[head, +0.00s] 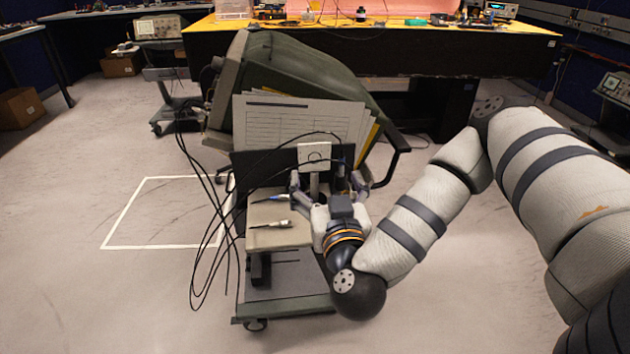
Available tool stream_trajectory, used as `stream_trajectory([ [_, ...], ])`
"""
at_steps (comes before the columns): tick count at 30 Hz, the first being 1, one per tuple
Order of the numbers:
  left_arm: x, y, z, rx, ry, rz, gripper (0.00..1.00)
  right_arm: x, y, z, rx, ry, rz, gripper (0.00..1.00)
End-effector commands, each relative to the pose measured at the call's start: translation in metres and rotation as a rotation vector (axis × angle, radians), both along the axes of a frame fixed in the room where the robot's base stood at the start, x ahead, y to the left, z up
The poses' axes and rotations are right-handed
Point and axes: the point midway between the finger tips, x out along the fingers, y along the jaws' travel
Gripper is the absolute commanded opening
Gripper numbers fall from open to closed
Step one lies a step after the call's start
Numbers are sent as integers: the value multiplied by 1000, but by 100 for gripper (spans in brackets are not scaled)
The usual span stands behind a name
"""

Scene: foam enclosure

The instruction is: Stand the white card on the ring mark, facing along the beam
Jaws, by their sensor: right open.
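A small white card (314,153) with a dark curved mark on its face shows upright at the cart's back, in front of a dark panel. A pale narrow piece shows below it. My right gripper (327,180) is open over the cart, its fingers spread to the left and right below the card. I cannot tell whether they touch it. The gripper hides part of the cart top. I cannot make out a ring mark on a surface or a beam. My left gripper is not in view.
The cart (282,238) holds a pale-handled tool (270,223) and a blue-tipped tool (268,198). Paper sheets (290,122) and a large monitor (290,65) stand behind. Black cables (205,230) hang at the left. A white floor outline (122,222) lies on open floor.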

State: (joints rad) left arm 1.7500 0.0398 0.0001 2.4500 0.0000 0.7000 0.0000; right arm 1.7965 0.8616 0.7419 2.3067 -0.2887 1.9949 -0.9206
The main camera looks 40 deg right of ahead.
Motion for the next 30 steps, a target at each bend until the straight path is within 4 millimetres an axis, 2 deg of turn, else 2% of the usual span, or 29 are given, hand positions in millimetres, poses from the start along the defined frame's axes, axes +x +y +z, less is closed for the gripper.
stream_trajectory([
  [7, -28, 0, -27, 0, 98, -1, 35, 24, -15, -6, -8, 1, -15, 82],
  [9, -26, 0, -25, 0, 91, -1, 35, 39, -24, -1, -6, -5, -18, 82],
  [13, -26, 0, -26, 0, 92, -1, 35, 57, -32, 1, -5, -8, -14, 82],
  [16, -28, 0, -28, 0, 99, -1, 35, 68, -35, -2, -5, -5, -12, 82],
  [22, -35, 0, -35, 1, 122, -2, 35, 102, -47, -7, -5, -3, -13, 82],
  [25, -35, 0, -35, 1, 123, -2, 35, 110, -51, -5, -4, -6, -11, 82],
  [30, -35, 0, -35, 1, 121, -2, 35, 110, -51, -4, -5, -7, -10, 82],
])
